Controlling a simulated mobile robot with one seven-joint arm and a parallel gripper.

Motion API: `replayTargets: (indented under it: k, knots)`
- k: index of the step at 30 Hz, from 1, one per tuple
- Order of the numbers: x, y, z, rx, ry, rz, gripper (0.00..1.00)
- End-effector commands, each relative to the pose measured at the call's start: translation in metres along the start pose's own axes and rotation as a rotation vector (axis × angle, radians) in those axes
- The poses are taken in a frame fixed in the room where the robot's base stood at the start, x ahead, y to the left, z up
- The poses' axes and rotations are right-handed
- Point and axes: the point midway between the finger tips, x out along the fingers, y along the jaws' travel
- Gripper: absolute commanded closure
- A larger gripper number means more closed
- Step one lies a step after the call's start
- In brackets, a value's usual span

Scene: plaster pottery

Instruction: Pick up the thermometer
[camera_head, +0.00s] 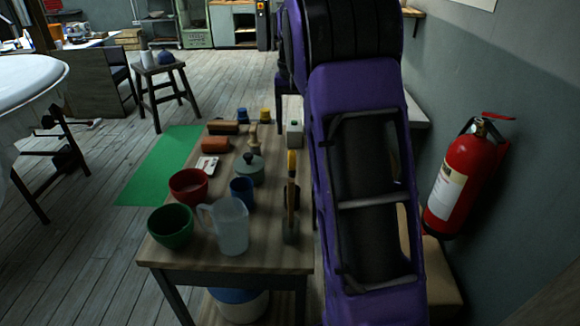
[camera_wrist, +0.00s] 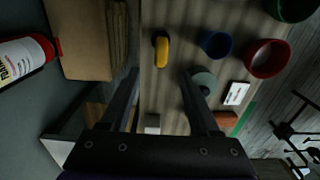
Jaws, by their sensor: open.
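No thing is clearly recognisable as a thermometer. The likeliest is a small flat white rectangle with dark marks (camera_head: 208,167), lying on the wooden table (camera_head: 180,258) left of its middle; it also shows in the wrist view (camera_wrist: 236,93), right of my fingers. A small pale box (camera_head: 294,134) with a greenish top stands at the table's far right and is another candidate. My gripper (camera_wrist: 161,72) is open and empty above the table, its fingers apart. In the head view my purple arm hides it.
A yellow-handled tool (camera_head: 291,165) stands near the right table edge. A lidded grey-green pot (camera_head: 250,169), blue cup (camera_head: 242,189), red bowl (camera_head: 189,186), green bowl (camera_head: 170,227) and clear jug (camera_head: 231,226) crowd the table. A fire extinguisher (camera_head: 461,178) hangs at right.

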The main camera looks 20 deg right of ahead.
Motion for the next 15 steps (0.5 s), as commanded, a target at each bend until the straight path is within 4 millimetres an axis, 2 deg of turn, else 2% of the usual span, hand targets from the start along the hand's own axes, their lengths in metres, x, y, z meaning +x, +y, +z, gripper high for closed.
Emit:
replayTargets:
  k: [1, 6, 10, 15]
  knots:
    - [0.014, 0.0, 0.001, 0.0, -0.004, 0.001, 0.38]
    - [0.05, 0.0, 0.001, -0.001, -0.003, 0.002, 0.38]
    - [0.069, 0.0, 0.001, 0.0, 0.0, 0.002, 0.38]
    - [0.078, -0.001, 0.0, 0.0, 0.002, 0.001, 0.38]
